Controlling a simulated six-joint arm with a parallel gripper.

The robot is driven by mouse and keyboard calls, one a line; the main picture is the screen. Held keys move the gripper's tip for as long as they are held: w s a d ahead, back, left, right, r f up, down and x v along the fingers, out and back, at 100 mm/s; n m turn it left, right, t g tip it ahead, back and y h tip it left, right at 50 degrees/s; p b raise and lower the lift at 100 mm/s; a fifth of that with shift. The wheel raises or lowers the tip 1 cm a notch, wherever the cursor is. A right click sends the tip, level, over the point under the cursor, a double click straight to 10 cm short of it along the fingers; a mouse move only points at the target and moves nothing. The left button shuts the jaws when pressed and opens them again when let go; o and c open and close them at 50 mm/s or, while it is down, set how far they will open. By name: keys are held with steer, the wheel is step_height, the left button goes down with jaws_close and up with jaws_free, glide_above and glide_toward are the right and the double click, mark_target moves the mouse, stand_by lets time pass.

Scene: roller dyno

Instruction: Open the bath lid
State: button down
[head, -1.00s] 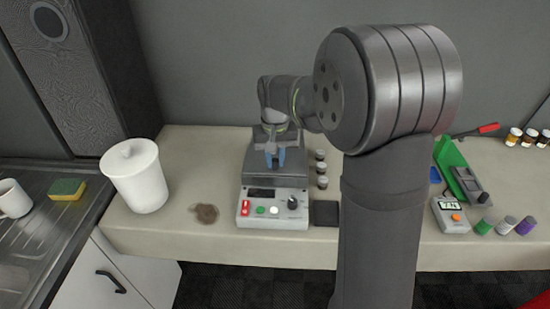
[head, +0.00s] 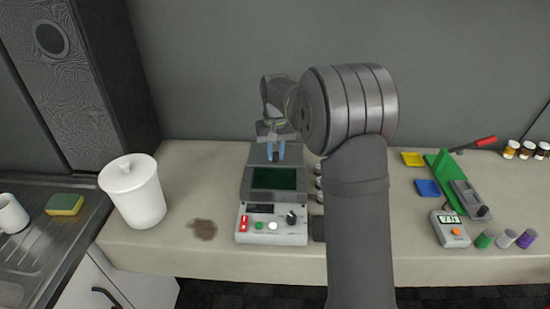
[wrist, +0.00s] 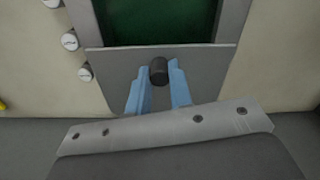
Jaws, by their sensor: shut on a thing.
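The bath (head: 243,205) is a light grey box on the bench with a front panel of buttons and a dial. Its dark green inside (head: 275,179) is exposed. The grey lid (head: 257,156) is raised and tilted up at the back of the bath; it also shows in the wrist view (wrist: 118,72). My gripper (head: 276,151) has blue fingers, shut on the lid's black knob (wrist: 159,70), which shows between them in the wrist view.
A green stand (head: 440,170), a meter (head: 450,230) and several vials are at the right.

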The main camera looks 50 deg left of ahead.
mark_target(275, 153)
steer(key=shift+r, duration=0.1)
steer(key=c, duration=1.3)
jaws_free()
step_height(275, 153, up, 17)
steer(key=shift+r, duration=0.2)
step_height(275, 153, down, 18)
steer(key=shift+r, duration=0.2)
